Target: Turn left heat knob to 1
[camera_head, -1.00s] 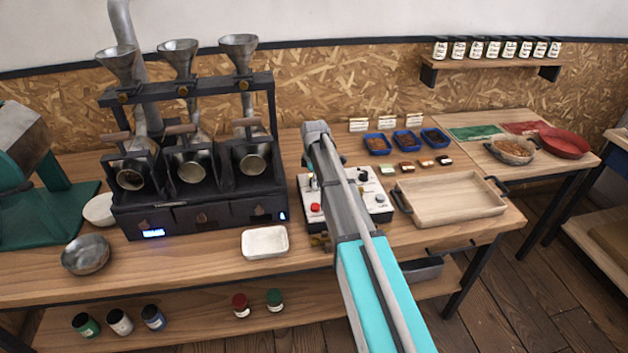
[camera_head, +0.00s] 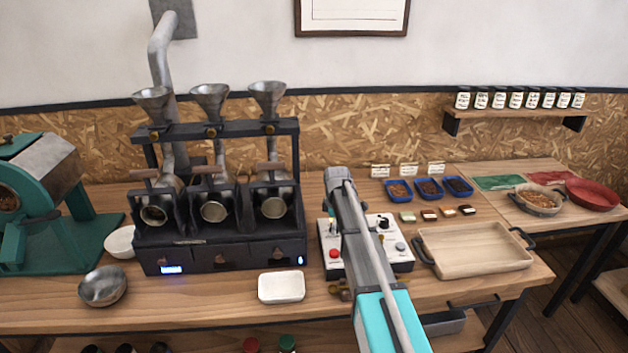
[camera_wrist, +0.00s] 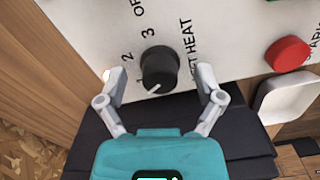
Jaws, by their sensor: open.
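The left heat knob (camera_wrist: 159,68) is black and round with a white pointer line, on a white panel (camera_wrist: 225,40). The labels "2", "3" and part of "OFF" show beside it, with "HEAT" on its other side. My gripper (camera_wrist: 161,78) is open, one finger on each side of the knob, with gaps between. The panel belongs to the control box (camera_head: 330,262) in the head view, where my arm covers its middle and my fingers are hidden.
A red button (camera_wrist: 288,54) lies right of the knob in the wrist view. In the head view, the roaster (camera_head: 220,245) stands left of the box, a white dish (camera_head: 282,288) in front, and a wooden tray (camera_head: 475,262) to the right.

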